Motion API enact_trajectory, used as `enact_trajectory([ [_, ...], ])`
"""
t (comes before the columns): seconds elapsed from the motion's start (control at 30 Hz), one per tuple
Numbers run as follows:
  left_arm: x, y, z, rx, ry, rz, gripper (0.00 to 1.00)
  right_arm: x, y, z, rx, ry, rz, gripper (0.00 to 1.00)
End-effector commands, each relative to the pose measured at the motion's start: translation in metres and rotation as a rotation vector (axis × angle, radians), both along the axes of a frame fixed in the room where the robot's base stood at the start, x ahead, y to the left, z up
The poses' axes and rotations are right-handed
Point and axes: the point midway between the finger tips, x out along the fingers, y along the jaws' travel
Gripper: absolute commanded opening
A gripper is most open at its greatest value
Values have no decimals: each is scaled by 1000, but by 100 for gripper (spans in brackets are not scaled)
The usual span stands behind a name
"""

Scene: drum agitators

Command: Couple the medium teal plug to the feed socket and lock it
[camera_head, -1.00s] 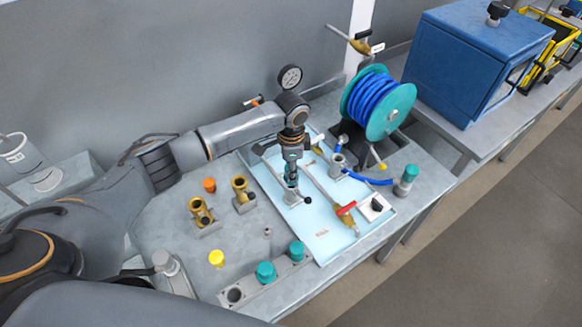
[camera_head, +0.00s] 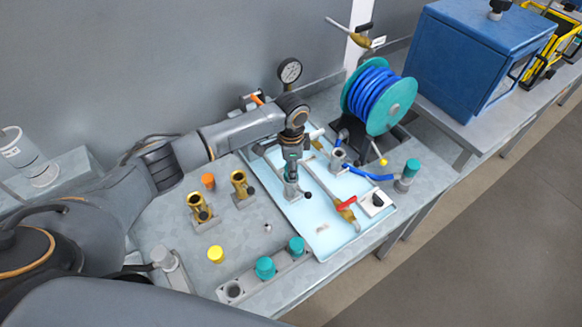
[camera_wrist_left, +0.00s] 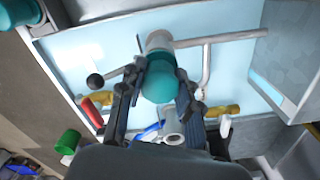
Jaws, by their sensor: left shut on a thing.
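A teal plug (camera_wrist_left: 160,80) with a rounded end is between the fingers of my left gripper (camera_wrist_left: 158,92), which is shut on it. In the wrist view the plug lines up with a grey cylindrical socket (camera_wrist_left: 158,42), and its far end meets or enters it; how deep I cannot tell. A grey lever with a black knob (camera_wrist_left: 95,80) sticks out to the left beside the socket. In the head view my left gripper (camera_head: 291,170) points down over the socket (camera_head: 292,192) on the light blue tray, largely covering the plug. My right gripper is not in view.
A grey rack (camera_head: 234,291) holds two teal plugs (camera_head: 265,267) and has an empty hole. Brass fittings (camera_head: 198,207), an orange cap (camera_head: 208,181) and a yellow cap (camera_head: 215,253) stand left of the tray (camera_head: 335,240). A blue hose reel (camera_head: 378,100) stands behind right.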

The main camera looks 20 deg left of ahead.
Motion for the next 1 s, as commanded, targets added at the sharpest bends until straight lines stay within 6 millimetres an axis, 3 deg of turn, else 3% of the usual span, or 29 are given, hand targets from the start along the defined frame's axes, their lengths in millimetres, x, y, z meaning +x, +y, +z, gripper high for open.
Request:
enact_trajectory([
  [1.0,0,0,-7,0,0,0,2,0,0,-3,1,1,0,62],
])
